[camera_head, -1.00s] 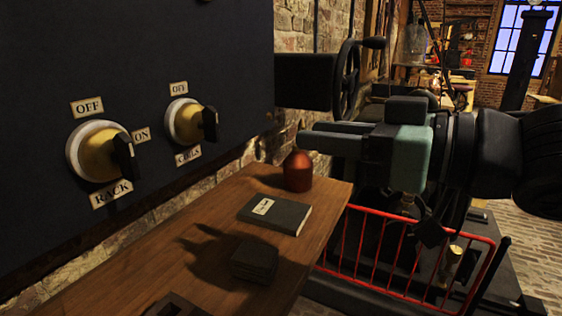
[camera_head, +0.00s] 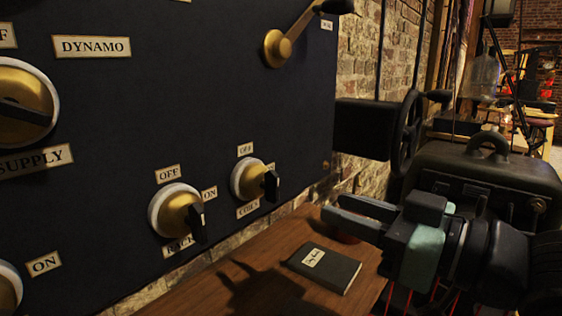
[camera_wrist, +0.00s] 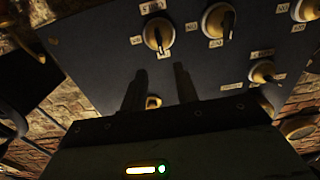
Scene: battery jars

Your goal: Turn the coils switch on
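The coils switch (camera_head: 249,179) is a brass knob with a pale rim and a black handle, low on the dark panel. Its handle sticks out at the right side of the knob, hanging slightly downward. An OFF label is above it and a COILS label below; I see no ON label of its own clearly. My gripper (camera_head: 334,207) is to the right of the switch and a little lower, apart from it, with two fingers separated and nothing between them.
The similar rack switch (camera_head: 175,210) is just left. A supply switch (camera_head: 28,100) and a brass lever (camera_head: 285,45) are higher on the panel (camera_head: 180,110). A dark book (camera_head: 325,268) lies on the wooden shelf (camera_head: 225,290) below. A handwheel (camera_head: 407,135) stands behind my gripper.

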